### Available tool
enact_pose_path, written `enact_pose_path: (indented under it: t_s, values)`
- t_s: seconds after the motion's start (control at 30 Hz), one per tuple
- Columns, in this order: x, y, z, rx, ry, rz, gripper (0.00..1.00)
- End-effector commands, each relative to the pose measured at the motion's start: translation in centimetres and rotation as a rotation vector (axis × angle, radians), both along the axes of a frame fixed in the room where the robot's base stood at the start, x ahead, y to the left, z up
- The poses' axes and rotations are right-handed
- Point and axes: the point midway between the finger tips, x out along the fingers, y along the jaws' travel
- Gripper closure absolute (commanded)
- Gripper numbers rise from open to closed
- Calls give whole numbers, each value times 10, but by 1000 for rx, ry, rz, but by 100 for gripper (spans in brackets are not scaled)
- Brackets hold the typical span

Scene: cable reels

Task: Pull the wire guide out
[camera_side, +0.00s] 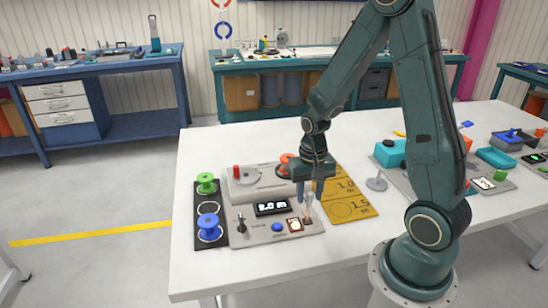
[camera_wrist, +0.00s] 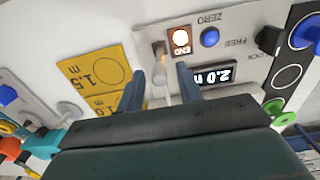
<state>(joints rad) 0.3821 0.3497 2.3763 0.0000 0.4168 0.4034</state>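The wire guide looks to be the small upright post with a pale grey tip and a brownish base (camera_wrist: 159,70), standing on the grey panel beside the lit END button (camera_wrist: 181,38). In the side view it is hard to separate from the fingers. My gripper (camera_wrist: 160,78) points down at the panel, its two blue fingers apart on either side of the post. A gap shows on both sides, so it is open and not closed on the post. The side view shows my gripper (camera_side: 310,203) low over the panel's right front corner.
The panel (camera_side: 262,242) also has a length display (camera_side: 271,208), a blue ZERO button (camera_side: 277,227) and a lever (camera_side: 241,224). Green (camera_side: 206,183) and blue (camera_side: 208,227) reels stand on a black strip at left. A yellow length board (camera_side: 347,209) lies at right.

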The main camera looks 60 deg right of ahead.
Motion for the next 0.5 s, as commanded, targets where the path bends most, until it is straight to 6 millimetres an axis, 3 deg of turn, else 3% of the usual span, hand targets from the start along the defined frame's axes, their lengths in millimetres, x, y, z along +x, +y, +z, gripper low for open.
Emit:
enact_pose_path:
  t_s: [0.5]
  values:
    - [1, 0, 59, -2, -5, 0, 64]
